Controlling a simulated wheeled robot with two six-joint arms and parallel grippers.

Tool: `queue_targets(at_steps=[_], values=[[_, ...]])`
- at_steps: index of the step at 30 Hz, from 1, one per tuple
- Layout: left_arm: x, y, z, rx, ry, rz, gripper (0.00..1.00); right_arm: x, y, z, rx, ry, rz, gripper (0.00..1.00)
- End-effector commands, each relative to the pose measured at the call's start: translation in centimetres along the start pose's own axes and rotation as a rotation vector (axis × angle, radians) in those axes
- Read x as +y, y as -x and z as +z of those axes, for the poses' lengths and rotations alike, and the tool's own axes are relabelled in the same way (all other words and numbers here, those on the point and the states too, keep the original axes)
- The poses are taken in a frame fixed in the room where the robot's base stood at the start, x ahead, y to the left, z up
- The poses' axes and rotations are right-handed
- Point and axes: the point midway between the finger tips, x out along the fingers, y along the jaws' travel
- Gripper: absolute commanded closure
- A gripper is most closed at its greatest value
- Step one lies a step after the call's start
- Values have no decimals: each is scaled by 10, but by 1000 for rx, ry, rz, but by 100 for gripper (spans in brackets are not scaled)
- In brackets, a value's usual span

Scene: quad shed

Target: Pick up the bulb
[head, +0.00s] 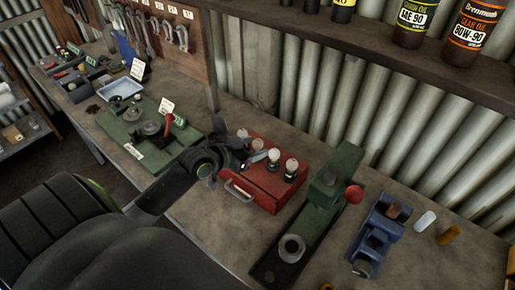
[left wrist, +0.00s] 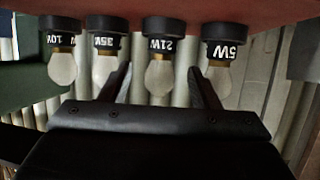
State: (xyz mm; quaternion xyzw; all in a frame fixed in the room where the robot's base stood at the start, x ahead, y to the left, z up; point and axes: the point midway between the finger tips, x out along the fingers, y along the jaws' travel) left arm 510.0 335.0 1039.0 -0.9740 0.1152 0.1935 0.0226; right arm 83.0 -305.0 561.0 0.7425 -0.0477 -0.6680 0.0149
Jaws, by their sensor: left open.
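Several clear bulbs stand in black holders on a red box (head: 262,187) in the head view. In the left wrist view they appear upside down, labelled 10W (left wrist: 62,68), 35W (left wrist: 105,65), 21W (left wrist: 159,72) and 5W (left wrist: 218,75). My left gripper (head: 245,150) is open and empty beside the row, partly covering the bulbs farther left in the head view. In the left wrist view its fingers (left wrist: 160,85) lie on either side of the 21W bulb, one near the 35W bulb and one near the 5W bulb. Contact cannot be told. My right gripper is out of view.
A green press-like tool with a red knob (head: 353,196) stands right of the box, then a blue vise (head: 379,235). A green mat with parts (head: 140,135) lies to the left. A shelf with oil bottles (head: 415,25) overhangs the bench.

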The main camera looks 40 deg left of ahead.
Motion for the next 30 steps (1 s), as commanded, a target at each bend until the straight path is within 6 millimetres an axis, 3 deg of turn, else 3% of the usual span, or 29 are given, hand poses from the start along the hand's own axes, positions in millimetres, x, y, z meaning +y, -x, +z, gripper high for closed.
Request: queue_targets(at_steps=[6, 14, 25, 30], values=[[0, -21, -1, 0, 2, -1, 44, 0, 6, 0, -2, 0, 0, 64], [0, -23, 0, 0, -1, -1, 44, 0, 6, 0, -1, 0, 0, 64], [0, -23, 0, 0, -1, -1, 90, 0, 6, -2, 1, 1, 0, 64], [0, -23, 0, 0, -1, -1, 93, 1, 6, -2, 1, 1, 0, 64]])
